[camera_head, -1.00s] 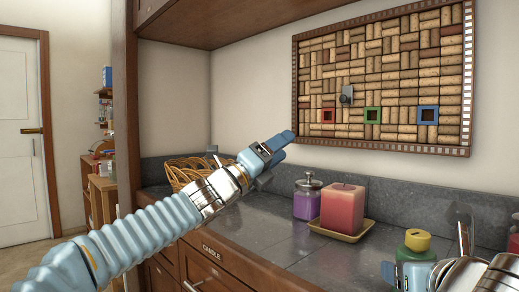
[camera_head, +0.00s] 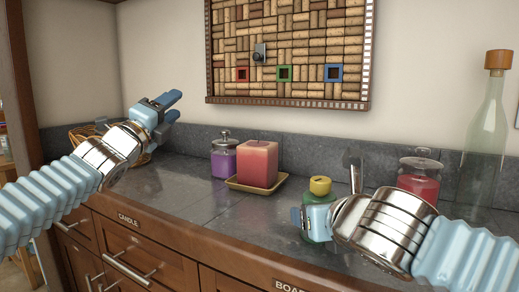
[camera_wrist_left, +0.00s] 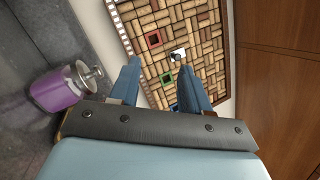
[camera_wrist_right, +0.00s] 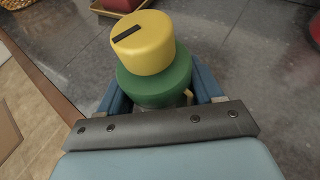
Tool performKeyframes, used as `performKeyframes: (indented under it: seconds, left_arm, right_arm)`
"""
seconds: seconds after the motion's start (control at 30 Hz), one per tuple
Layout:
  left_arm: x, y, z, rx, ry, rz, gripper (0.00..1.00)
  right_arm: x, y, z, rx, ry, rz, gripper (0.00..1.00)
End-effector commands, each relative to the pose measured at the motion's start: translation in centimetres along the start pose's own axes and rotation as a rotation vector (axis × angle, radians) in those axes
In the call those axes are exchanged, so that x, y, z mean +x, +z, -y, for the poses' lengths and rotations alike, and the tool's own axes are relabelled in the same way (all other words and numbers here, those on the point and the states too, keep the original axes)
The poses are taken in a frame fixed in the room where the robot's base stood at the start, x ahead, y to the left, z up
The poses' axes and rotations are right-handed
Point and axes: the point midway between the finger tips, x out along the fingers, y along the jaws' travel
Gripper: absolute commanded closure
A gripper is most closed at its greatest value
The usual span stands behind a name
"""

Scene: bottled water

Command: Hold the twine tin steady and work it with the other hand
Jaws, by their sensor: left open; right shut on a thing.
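The twine tin has a green body (camera_wrist_right: 155,82) and a yellow cap (camera_wrist_right: 143,42) with a dark slot on top. It stands on the grey counter, and its yellow cap also shows in the head view (camera_head: 320,185). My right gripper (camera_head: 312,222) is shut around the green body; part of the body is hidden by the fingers. The yellow cap is clear above the fingers. My left gripper (camera_head: 172,104) is open and empty. It is raised above the counter at the left, apart from the tin, with the cork board behind its fingers in the left wrist view (camera_wrist_left: 158,80).
A red candle (camera_head: 257,163) on a yellow tray (camera_head: 240,187) and a purple jar (camera_head: 223,160) stand between the left gripper and the tin. A red jar (camera_head: 419,179) and a tall bottle (camera_head: 484,150) stand right. A wicker basket (camera_head: 82,134) is at left. A cork board (camera_head: 290,45) hangs behind.

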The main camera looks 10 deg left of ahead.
Motion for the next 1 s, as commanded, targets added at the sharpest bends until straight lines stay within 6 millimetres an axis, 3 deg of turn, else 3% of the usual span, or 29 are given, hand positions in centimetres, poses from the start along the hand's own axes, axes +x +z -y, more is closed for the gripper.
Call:
performKeyframes:
  seconds: [0.13, 0.27, 0.4, 0.5, 0.6, 0.7, 1.0]
  left_arm:
    - [0.1, -2.5, 1.6, 0.128, -0.097, -0.086, 0.53]
    - [-1.1, -8.6, 4.0, 0.365, -0.3, -0.287, 0.53]
    - [-4.7, -16.1, 4.8, 0.588, -0.542, -0.561, 0.53]
    - [-7.9, -20.0, 4.4, 0.686, -0.683, -0.736, 0.53]
    - [-10.4, -22.3, 3.8, 0.737, -0.78, -0.863, 0.53]
    - [-11.7, -23.5, 3.4, 0.758, -0.83, -0.928, 0.53]
    - [-10.4, -28.4, 4.8, 0.761, -0.845, -0.946, 0.53]
  right_arm:
    - [0.0, 0.0, 0.0, 0.0, 0.0, 0.001, 0.61]
    - [0.0, 0.0, 0.0, 0.0, 0.0, 0.001, 0.61]
    - [0.0, 0.0, 0.0, 0.0, 0.0, 0.001, 0.61]
    - [0.0, 0.0, 0.0, 0.0, 0.0, 0.001, 0.61]
    - [0.0, 0.0, 0.0, 0.0, 0.0, 0.001, 0.61]
    - [0.0, 0.0, 0.0, 0.0, 0.0, 0.001, 0.61]
    - [0.0, 0.0, 0.0, 0.0, 0.0, 0.001, 0.61]
